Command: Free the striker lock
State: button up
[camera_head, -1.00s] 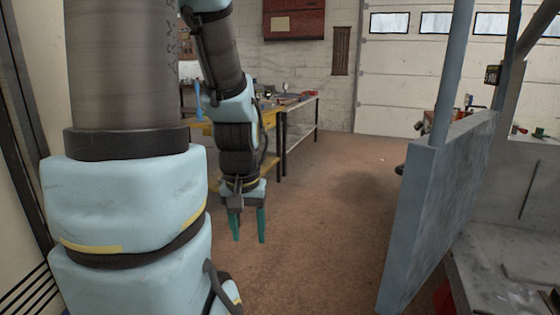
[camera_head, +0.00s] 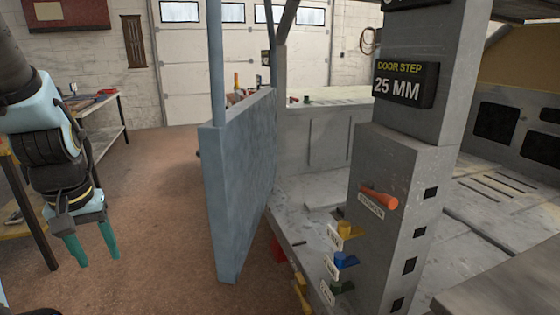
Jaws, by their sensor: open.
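A grey door-frame post (camera_head: 385,215) stands at the right with an orange lever (camera_head: 379,198) on its face, above a label too small to read surely. Below it are a yellow knob (camera_head: 349,230), a blue knob (camera_head: 345,261) and a green knob (camera_head: 343,287), each by a small tag. I cannot tell for sure which is the striker lock. A blue-grey door (camera_head: 240,180) stands swung open left of the post. My gripper (camera_head: 96,250) is at the far left, pointing down, open and empty, well away from the post and with the door between.
A sign (camera_head: 404,84) on the post reads "DOOR STEP 25 MM". A workbench (camera_head: 100,133) stands at the back left. The brown floor (camera_head: 160,180) between my gripper and the door is clear. A grey sill (camera_head: 320,245) lies behind the door.

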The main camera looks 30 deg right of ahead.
aim_at(366, 187)
jog(key=i+j+z, duration=0.1)
jog(key=z, duration=0.3)
jog(key=i+j+z, duration=0.1)
jog(key=z, duration=0.3)
jog(key=i+j+z, duration=0.1)
jog(key=z, duration=0.3)
jog(key=j+z, duration=0.2)
jog(key=z, duration=0.2)
jog(key=i+j+z, duration=0.1)
jog(key=z, duration=0.3)
jog(key=j, duration=0.1)
